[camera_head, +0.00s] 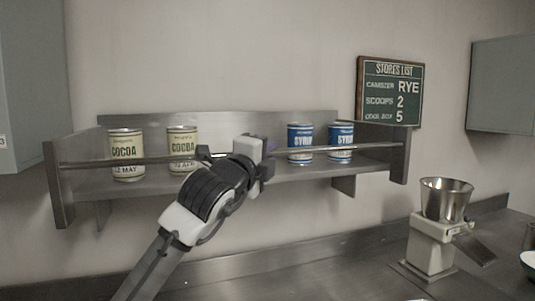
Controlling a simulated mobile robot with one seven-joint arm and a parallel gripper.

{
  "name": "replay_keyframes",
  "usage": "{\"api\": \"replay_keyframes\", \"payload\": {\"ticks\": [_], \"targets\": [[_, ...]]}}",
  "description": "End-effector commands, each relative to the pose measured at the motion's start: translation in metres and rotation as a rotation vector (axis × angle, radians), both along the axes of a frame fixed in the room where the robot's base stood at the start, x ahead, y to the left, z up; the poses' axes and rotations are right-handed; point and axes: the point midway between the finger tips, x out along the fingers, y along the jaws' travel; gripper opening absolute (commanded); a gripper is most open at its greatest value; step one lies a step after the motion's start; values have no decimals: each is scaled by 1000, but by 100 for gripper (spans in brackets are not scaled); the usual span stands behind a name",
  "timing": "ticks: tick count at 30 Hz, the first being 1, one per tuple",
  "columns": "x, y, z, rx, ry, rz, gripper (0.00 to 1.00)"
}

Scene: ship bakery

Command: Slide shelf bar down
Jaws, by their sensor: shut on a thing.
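The shelf bar (330,150) is a thin metal rod running across the front of a grey metal wall shelf (61,184). It spans from the left end panel to the right end panel, in front of the cans at about mid-can height. My gripper (232,152) is at the middle of the bar and shut on it. The arm comes up from the lower left. The gripper body hides the middle stretch of the bar, and the exact finger contact is hard to see.
Two cocoa cans (127,155) (182,149) stand at left on the shelf, and two blue syrup cans (300,143) (341,141) at right. A stores list board (390,92) hangs at upper right. A grinder with a metal bowl (446,199) stands on the counter (330,265).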

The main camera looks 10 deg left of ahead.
Motion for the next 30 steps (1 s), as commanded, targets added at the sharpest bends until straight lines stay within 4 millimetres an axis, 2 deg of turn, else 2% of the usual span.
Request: {"api": "replay_keyframes", "payload": {"ticks": [4,8,15,19,30], "targets": [[0,0,-3,0,-1,0,0],[0,0,-16,-2,-1,0,0],[0,0,-61,-3,0,-1,0],[0,0,-80,-2,0,0,0],[0,1,-82,0,-1,2,0]]}}
